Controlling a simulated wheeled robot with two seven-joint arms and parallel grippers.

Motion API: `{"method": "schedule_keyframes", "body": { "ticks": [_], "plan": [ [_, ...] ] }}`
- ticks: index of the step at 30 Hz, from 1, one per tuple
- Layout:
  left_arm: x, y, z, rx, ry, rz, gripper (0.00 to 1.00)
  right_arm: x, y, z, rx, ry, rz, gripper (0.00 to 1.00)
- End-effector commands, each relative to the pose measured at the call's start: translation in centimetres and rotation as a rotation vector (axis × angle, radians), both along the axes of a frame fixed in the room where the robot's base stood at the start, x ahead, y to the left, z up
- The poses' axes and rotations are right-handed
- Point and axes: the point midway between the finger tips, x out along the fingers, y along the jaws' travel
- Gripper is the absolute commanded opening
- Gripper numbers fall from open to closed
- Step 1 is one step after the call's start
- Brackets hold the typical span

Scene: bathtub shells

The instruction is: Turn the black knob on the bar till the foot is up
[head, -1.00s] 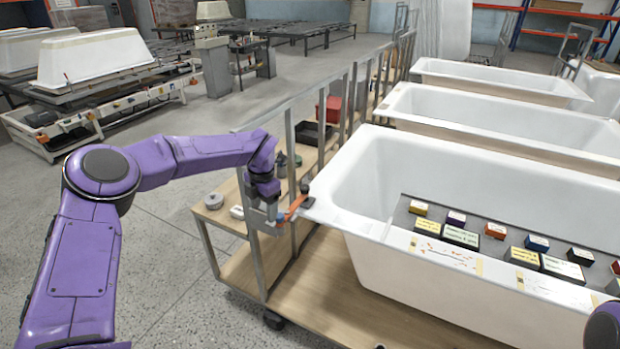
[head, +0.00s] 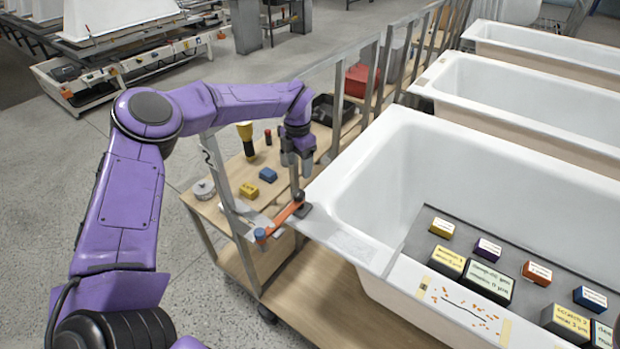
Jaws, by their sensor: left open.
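My left gripper (head: 296,183) points down, open, just above the knob; contact cannot be told. My right gripper is out of view.
A metal rail (head: 335,110) runs close behind my left gripper. The wooden trolley shelf (head: 228,205) carries yellow and blue blocks, a grey round piece and a flashlight-like item. Labelled blocks sit on a dark board (head: 415,238) across the tub.

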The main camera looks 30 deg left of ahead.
Motion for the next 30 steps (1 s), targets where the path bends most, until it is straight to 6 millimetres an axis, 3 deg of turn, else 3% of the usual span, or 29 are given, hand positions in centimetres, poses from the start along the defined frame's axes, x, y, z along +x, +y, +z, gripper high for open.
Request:
{"method": "schedule_keyframes", "body": {
  "ticks": [4, 15, 26, 30],
  "plan": [
    [-0.3, -0.2, -1.5, -0.001, 0.000, -0.003, 0.64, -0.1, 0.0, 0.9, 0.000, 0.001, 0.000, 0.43],
    [0.1, -0.2, -9.3, 0.001, 0.005, -0.003, 0.64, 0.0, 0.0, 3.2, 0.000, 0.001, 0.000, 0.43],
    [0.0, 0.0, -10.5, 0.000, 0.001, 0.000, 0.64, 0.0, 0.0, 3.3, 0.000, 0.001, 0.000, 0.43],
    [0.0, 0.0, -10.5, 0.001, 0.002, 0.000, 0.22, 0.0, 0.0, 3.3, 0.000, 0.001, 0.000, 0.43]
  ]
}}
